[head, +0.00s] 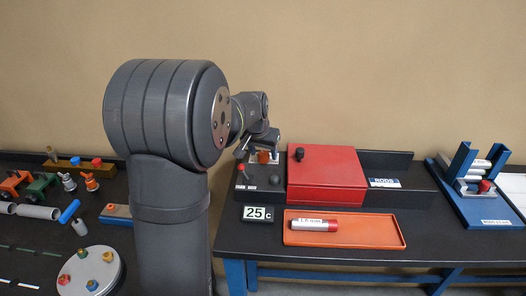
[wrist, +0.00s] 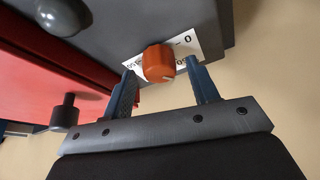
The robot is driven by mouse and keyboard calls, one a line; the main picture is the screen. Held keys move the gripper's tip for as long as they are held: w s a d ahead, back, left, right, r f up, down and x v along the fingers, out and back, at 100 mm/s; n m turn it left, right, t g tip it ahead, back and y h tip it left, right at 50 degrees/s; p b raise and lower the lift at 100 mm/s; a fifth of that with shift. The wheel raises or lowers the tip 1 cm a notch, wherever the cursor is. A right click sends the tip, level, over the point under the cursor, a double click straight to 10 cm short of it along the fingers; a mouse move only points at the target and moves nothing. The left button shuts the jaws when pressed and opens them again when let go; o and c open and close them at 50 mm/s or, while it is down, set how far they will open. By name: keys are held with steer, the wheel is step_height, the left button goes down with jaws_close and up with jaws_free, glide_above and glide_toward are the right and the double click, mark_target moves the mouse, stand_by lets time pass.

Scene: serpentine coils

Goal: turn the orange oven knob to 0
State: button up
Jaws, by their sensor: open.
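The orange oven knob (wrist: 159,63) stands on a white dial plate (wrist: 185,46) with dark markings, a 0 among them, on the grey panel. A pale pointer line shows on the knob, but I cannot tell which mark it meets. My gripper (wrist: 165,82) is open, with one blue-grey finger on each side of the knob, and I see gaps between fingers and knob. In the head view the orange knob (head: 263,156) is partly hidden by my gripper (head: 262,141) just above it.
The red oven box (head: 327,178) with a dark knob stands right of the panel. A red-handled lever (head: 242,169) and a dark round knob (head: 275,180) are close by. A display (head: 258,213) reads 25 C. An orange tray (head: 345,240) holds a labelled rod (head: 313,224).

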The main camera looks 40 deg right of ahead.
steer(key=shift+c, duration=0.4)
steer(key=c, duration=0.9)
steer(key=shift+n, duration=0.3)
steer(key=n+y, duration=0.1)
steer(key=n, duration=0.1)
steer(key=n+t, duration=0.1)
steer(key=n, duration=0.2)
steer(key=shift+s+d+t+y, duration=0.15)
steer(key=shift+t+y, duration=0.15)
steer(key=shift+y, duration=0.1)
steer(key=n+y, duration=0.1)
steer(key=n, duration=0.2)
steer(key=n+y, duration=0.1)
steer(key=n, duration=0.2)
steer(key=shift+d, duration=0.1)
steer(key=shift+n, duration=0.3)
steer(key=o, duration=1)
